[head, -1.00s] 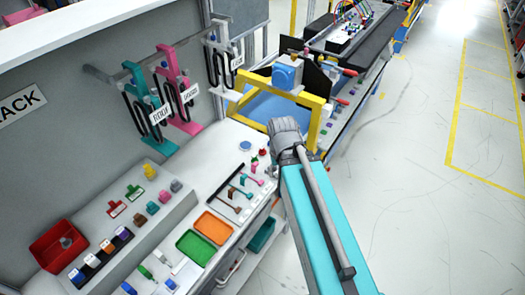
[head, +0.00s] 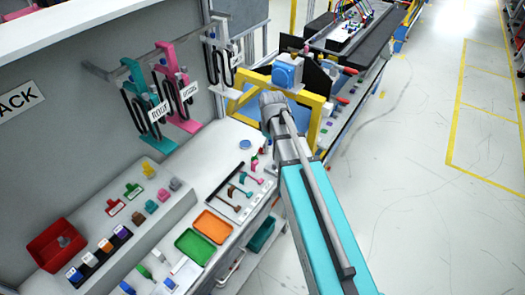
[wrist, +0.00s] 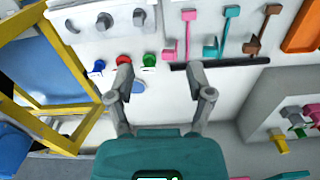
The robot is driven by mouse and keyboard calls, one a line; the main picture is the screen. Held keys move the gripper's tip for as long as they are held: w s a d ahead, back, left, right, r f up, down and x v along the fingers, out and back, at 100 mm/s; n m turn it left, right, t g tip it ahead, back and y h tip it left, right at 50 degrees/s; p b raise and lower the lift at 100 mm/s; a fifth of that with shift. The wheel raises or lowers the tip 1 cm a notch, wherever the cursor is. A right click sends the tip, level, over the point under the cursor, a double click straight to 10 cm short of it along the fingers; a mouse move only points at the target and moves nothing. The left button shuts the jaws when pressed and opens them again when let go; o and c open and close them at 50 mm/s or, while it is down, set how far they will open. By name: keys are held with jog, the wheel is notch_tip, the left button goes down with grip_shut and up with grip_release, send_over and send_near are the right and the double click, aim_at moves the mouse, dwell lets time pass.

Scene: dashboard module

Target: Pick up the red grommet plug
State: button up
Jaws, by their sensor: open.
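The red grommet plug (wrist: 124,60) sits on the white bench top, between a blue plug (wrist: 99,66) and a green plug (wrist: 149,59) in the wrist view. My gripper (wrist: 160,74) is open and empty. Its left fingertip overlaps the lower edge of the red plug in the picture, and the right fingertip lies well to the right of the green plug. I cannot tell how high the fingers are above the bench.
A yellow frame (wrist: 22,112) stands left of the plugs. A dark rack with pink, teal and brown pieces (wrist: 230,62) lies on the right. A grey block with round parts (wrist: 103,20) is above the plugs in the wrist view. Orange (head: 213,226) and green (head: 195,247) trays lie nearer.

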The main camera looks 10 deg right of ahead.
aim_at(263, 145)
jog(key=w+f+n+b, duration=0.1)
jog(key=w+n, duration=0.8)
jog(key=w, duration=0.5)
jog(key=shift+w+f+n, duration=0.15)
jog(key=shift+w+n, duration=0.05)
jog(key=shift+n, duration=0.2)
jog(key=shift+f, duration=0.15)
notch_tip(263, 145, down, 8)
jog(key=b, duration=0.8)
jog(key=shift+f+b, duration=0.2)
jog(key=shift+b, duration=0.15)
jog(key=shift+s+f, duration=0.1)
jog(key=shift+f, duration=0.05)
jog(key=shift+s+a+f+b, duration=0.15)
jog(key=shift+f+b, duration=2.3)
jog(key=shift+b, duration=0.15)
jog(key=c, duration=0.7)
